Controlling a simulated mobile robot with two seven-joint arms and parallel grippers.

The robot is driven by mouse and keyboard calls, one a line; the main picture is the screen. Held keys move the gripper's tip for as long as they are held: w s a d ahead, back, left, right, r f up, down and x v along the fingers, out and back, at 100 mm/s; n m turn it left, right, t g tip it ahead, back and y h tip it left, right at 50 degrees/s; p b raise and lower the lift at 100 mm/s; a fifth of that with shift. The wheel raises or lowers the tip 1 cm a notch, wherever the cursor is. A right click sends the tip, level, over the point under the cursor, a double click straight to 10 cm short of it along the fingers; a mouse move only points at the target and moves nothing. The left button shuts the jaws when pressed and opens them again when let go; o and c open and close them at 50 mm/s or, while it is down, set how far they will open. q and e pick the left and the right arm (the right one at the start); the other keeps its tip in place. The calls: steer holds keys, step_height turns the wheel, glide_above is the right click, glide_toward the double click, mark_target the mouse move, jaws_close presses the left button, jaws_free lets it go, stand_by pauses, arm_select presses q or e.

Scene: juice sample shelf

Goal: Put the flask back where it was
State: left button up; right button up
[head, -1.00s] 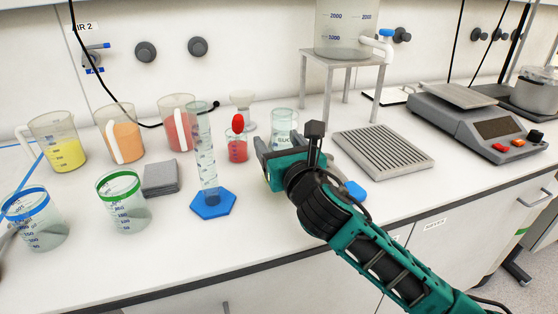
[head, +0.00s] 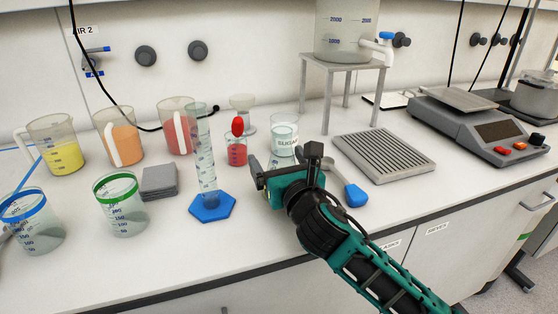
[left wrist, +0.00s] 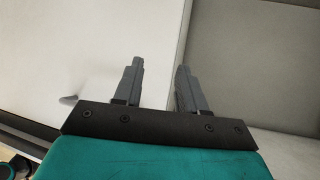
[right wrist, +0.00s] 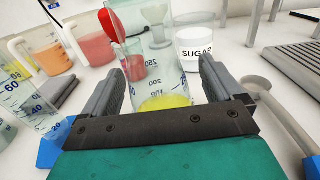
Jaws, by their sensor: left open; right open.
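A clear glass flask (right wrist: 158,82) with volume marks and yellow liquid at its bottom shows in the right wrist view, upright between my right gripper's fingers. A gap shows on the right side, and I cannot tell whether the left finger touches it. In the head view my gripper hides most or all of it. My right gripper (head: 285,170) is open, low over the bench in front of the sugar beaker (head: 284,138); its fingers also show in the right wrist view (right wrist: 163,85). My left gripper (left wrist: 157,80) is open and empty in the left wrist view, near pale surfaces.
The measuring cylinder (head: 206,160) on its blue foot stands left of my right gripper. A red beaker (head: 236,152) with a red-topped tool is behind. A blue-handled scoop (head: 352,192) lies at right, near a ribbed tray (head: 385,155). The bench front is clear.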

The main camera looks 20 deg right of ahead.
steer(key=shift+r, duration=0.2)
steer(key=s, duration=1.1)
steer(key=shift+s+d+p, duration=0.25)
steer(key=shift+s+p, duration=0.15)
steer(key=shift+s, duration=0.1)
